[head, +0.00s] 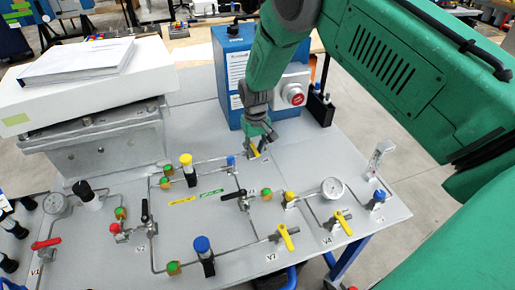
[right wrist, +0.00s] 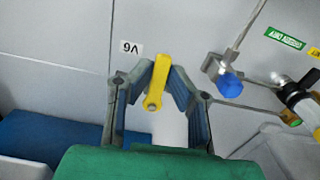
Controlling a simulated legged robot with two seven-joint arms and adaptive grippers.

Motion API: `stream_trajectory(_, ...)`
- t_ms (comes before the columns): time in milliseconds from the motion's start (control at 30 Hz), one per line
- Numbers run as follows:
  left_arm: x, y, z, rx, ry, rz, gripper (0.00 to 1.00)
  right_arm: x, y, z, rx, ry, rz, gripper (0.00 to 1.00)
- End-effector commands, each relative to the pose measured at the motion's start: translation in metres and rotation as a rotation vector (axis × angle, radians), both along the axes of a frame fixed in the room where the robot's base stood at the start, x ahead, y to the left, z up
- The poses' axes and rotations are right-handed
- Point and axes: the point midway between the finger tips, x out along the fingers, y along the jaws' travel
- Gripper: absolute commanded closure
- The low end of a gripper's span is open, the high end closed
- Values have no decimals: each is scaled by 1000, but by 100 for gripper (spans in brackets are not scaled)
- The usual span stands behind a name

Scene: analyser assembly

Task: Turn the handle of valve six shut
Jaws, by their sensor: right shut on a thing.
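The yellow handle of valve six (head: 254,152) is on the grey panel below the blue box, partly covered by my right gripper (head: 262,135). In the right wrist view the handle (right wrist: 156,84) lies between the two fingers of my right gripper (right wrist: 160,75), with the V6 label (right wrist: 131,47) beside it, upside down. The gripper is shut on the handle. The valve body under the handle is mostly hidden. My left gripper is in neither view.
A blue box with a red button (head: 296,94) stands just behind the valve. Pipes, a blue-capped fitting (head: 231,162), a gauge (head: 332,188) and other yellow handles, such as V7's (head: 286,237), stand nearby. A white block with papers (head: 80,62) is at left.

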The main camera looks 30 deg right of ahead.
Motion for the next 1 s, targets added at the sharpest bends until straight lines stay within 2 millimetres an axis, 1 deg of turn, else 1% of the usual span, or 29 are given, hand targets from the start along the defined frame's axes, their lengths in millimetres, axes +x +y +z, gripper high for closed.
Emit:
stream_trajectory(33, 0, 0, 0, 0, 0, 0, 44, 8, 0, 5, -2, -22, -16, 100)
stream_trajectory(300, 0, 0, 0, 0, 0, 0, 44, 8, 2, 6, -2, -22, -67, 100)
stream_trajectory(700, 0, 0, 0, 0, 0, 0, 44, 8, 1, 6, -2, -22, -71, 100)
stream_trajectory(733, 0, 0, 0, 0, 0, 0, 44, 8, 1, 6, -2, -23, -71, 75)
stream_trajectory(767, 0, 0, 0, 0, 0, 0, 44, 8, 1, 6, -2, -22, -71, 66)
stream_trajectory(1000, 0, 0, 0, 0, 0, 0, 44, 4, 1, 3, -1, -12, -70, 66)
